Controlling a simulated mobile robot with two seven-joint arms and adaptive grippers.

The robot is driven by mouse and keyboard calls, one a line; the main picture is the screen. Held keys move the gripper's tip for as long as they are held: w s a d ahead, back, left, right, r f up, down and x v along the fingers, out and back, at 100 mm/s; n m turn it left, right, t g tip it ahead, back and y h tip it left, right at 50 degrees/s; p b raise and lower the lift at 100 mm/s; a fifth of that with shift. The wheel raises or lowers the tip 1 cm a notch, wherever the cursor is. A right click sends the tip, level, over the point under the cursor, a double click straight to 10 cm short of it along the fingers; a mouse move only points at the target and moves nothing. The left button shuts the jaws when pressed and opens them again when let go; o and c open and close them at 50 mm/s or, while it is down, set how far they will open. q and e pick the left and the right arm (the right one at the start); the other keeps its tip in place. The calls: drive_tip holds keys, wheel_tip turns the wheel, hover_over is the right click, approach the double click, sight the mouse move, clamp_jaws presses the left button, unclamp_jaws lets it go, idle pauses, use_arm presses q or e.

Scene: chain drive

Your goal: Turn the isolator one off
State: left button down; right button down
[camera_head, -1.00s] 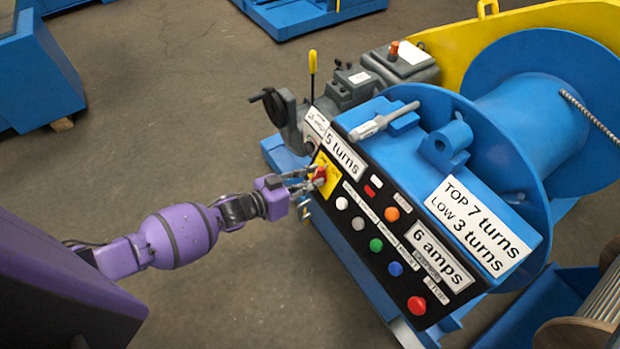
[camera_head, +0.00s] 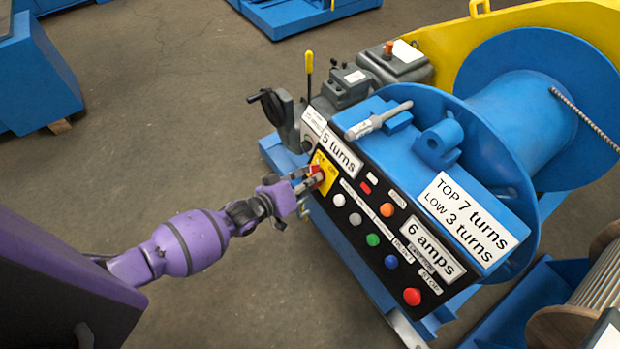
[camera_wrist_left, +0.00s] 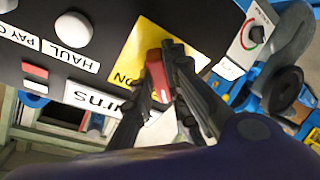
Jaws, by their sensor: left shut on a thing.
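The isolator is a red rotary handle (camera_wrist_left: 157,72) on a yellow plate (camera_head: 327,177) at the upper left end of the black control panel. My left gripper (camera_head: 310,181) reaches it from the left and is shut on the red handle. In the left wrist view the two dark fingers of the left gripper (camera_wrist_left: 165,85) lie on either side of the handle. The word "ON" shows on the yellow plate beside it. The fingers partly hide the handle in the head view. My right gripper is not in view.
Beside the isolator the panel holds white, orange, green, blue and red buttons (camera_head: 412,297). A yellow-topped lever (camera_head: 309,64) and a black handwheel (camera_head: 272,106) stand behind. A blue drum (camera_head: 520,120) is at right. Open floor (camera_head: 160,130) lies left.

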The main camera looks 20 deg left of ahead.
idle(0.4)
use_arm(q)
drive_tip(key=c, duration=1.7)
unclamp_jaws()
drive_tip(key=v, duration=1.2)
